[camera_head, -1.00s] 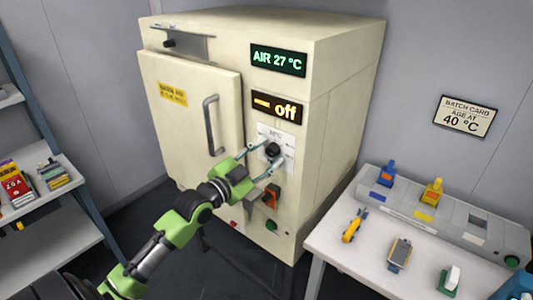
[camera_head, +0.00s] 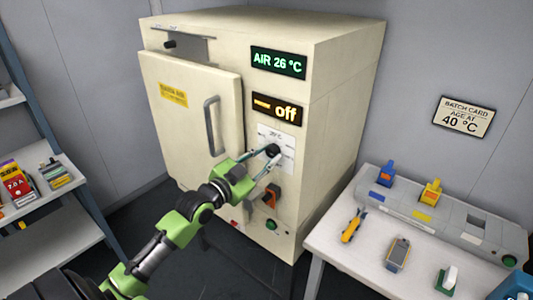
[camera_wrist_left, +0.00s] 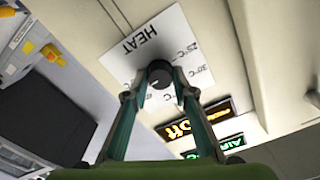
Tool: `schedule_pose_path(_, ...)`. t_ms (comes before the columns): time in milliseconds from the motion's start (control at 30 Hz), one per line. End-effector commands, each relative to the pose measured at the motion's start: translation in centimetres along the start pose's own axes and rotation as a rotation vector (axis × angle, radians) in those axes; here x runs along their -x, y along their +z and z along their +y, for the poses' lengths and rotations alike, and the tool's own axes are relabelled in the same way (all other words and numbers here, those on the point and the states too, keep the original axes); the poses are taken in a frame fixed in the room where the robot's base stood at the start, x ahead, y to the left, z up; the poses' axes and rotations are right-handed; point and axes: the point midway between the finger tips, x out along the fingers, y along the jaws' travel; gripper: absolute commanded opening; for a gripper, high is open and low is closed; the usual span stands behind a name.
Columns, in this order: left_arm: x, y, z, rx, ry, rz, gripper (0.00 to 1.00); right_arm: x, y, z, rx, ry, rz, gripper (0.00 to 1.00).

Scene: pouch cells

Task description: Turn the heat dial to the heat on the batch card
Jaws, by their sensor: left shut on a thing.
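The heat dial (camera_head: 272,150) is a black round knob on a white scale plate at the oven's front. In the left wrist view the dial (camera_wrist_left: 160,73) sits among the printed words HEAT, 25 °C and 30 °C. The rest of the scale is hidden or too small to read, and I cannot tell the dial's exact setting. My left gripper (camera_head: 269,160) is shut on the dial, one finger on each side. The batch card (camera_head: 464,117) on the right wall reads AGE AT 40 °C. My right gripper is not in view.
The oven (camera_head: 345,90) shows AIR 26 °C (camera_head: 278,62) and "off" (camera_head: 277,107); its door (camera_head: 190,110) has a grey handle. An orange-marked switch (camera_head: 271,197) is below the dial. A white table (camera_head: 345,265) at right holds tools; a shelf stands left.

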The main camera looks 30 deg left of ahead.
Motion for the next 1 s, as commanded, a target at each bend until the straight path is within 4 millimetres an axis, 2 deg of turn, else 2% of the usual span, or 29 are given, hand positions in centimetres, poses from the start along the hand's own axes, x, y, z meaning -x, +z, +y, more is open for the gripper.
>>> schedule_pose_path(200, 0.0, -0.2, -0.1, 0.19, 0.001, -0.002, 0.03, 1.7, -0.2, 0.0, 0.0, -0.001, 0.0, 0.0)
schedule_pose_path(600, 0.0, -0.2, 0.0, 0.521, 0.0, -0.001, 0.03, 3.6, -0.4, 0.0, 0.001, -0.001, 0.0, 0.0)
schedule_pose_path(1000, 0.0, -0.1, 0.0, 0.693, -0.001, 0.0, 0.03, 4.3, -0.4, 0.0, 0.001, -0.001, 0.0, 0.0)
